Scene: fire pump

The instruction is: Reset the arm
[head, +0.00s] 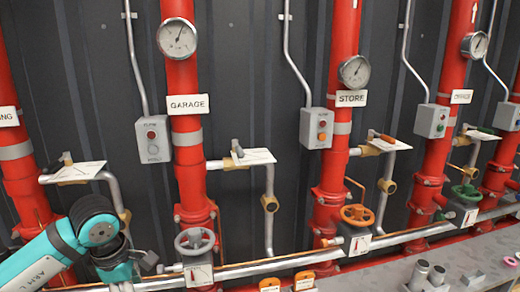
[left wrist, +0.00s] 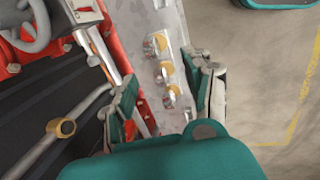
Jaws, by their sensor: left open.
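My left arm (head: 45,262), teal with a dark joint, comes in from the lower left in the head view. It is in front of the lower part of the leftmost red pipe. My left gripper (left wrist: 168,80) shows in the left wrist view with its two fingers apart and nothing between them. Beyond the fingers is a grey ledge (left wrist: 152,18) with several small metal fittings with yellowish parts (left wrist: 163,70). I cannot tell how far the fingers are from these. My right gripper is in neither view.
Red vertical pipes (head: 183,90) with gauges stand against a dark ribbed wall. A grey handwheel (head: 194,241) is right of my left arm, and an orange handwheel (head: 357,215) is further right. A grey bench edge (head: 400,268) runs along the lower right. Open floor (left wrist: 270,70) shows right of the ledge.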

